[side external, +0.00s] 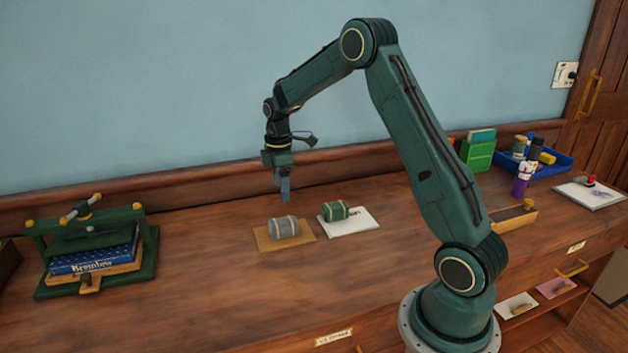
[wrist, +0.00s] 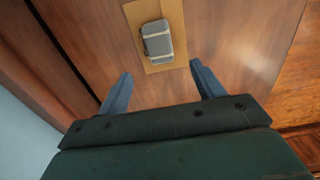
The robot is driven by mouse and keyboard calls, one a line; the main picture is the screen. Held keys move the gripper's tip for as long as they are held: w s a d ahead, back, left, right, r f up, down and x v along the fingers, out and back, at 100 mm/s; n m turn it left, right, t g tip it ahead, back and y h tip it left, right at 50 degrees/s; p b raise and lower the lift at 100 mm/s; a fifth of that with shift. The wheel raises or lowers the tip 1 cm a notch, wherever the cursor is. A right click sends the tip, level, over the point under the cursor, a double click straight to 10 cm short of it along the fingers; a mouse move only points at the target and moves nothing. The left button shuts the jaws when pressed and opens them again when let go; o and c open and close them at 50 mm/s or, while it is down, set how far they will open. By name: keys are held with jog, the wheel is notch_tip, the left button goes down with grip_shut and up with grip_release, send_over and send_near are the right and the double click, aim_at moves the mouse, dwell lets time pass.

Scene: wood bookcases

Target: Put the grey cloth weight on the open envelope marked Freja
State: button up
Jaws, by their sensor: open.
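The grey cloth weight (side external: 283,227), a small rounded block with pale bands, lies on a tan envelope or card (side external: 268,245) on the wooden counter. In the wrist view the weight (wrist: 157,41) is ahead of the fingertips, on the tan sheet (wrist: 136,17). My gripper (side external: 285,194) points down above the counter near the grey weight, apart from it; its blue fingers (wrist: 160,73) are open and empty. A green banded weight (side external: 335,210) sits on a white envelope (side external: 353,225) just to the right. Some dark marking shows on the white envelope, but I cannot read a name.
A green press (side external: 95,244) holding a blue book stands at the left. At the right are a wooden block or tray (side external: 514,216), a purple bottle (side external: 522,180), a blue tray (side external: 556,162), a green box (side external: 478,152) and a stamp pad (side external: 590,193). The counter's left middle is clear.

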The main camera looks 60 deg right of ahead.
jog(key=s+a+r+m+t, duration=0.1)
jog(key=s+a+r+m, duration=0.1)
jog(key=s+a+r, duration=0.5)
jog(key=s+a+r+m+t, duration=0.2)
jog(key=s+a+r, duration=0.3)
jog(key=r, duration=0.4)
jog(key=s+a+m+t, duration=0.1)
jog(key=s+a, duration=0.3)
jog(key=s, duration=0.4)
jog(key=s+a+m+t, duration=0.1)
jog(key=s+a+m, duration=0.3)
jog(key=s, duration=0.4)
jog(key=shift+a+r+t, duration=0.25)
jog(key=shift+r+t, duration=0.05)
jog(key=shift+r, duration=0.1)
